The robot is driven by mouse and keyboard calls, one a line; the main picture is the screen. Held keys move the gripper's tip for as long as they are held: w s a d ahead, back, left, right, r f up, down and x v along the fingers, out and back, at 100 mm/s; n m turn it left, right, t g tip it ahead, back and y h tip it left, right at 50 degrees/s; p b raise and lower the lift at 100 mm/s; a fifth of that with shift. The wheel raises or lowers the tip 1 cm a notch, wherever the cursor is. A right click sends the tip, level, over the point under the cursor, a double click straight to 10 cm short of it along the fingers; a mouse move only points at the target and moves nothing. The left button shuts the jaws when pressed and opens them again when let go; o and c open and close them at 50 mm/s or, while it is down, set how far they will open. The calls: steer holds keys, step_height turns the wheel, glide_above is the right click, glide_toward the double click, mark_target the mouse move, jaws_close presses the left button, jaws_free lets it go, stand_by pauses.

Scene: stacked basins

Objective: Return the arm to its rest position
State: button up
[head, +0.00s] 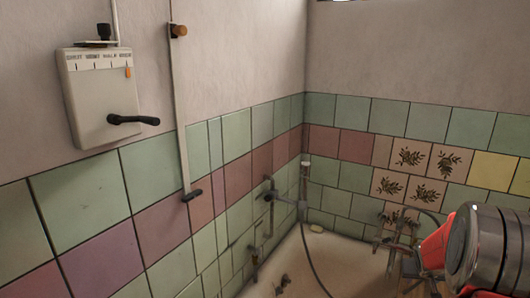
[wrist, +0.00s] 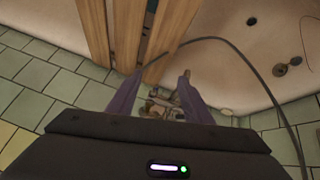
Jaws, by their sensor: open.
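My arm shows at the lower right of the head view, with red parts and a grey metal cylinder. In the wrist view my gripper (wrist: 160,78) has two dark purple fingers spread apart, with a clear gap between them. Nothing is held between the fingers. Small brownish fittings show beyond and between them, too small to make out. In the head view the gripper's fingers cannot be told clearly from the thin metal shapes beside the arm.
A wall box with a black handle (head: 98,95) hangs at left. A pipe (head: 180,120) runs down the wall. A tap (head: 283,198) with a dark hose (head: 312,262) stands over a pale tub (head: 335,260). Wooden slats (wrist: 128,30) and the hose (wrist: 262,80) cross near the gripper.

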steer(key=s+a+r+n+y, duration=0.1)
steer(key=s+a+r, duration=0.5)
steer(key=s+a, duration=0.3)
steer(key=s+a+r+n+y, duration=0.2)
steer(key=s+a+r, duration=0.4)
steer(key=s+a, duration=0.4)
steer(key=s+a+r+n+y, duration=0.1)
steer(key=s+a+r, duration=0.6)
steer(key=a, duration=1.2)
steer(key=shift+s+a+y, duration=0.15)
steer(key=shift+s+y, duration=0.25)
steer(key=shift+s, duration=0.75)
steer(key=shift+a, duration=0.25)
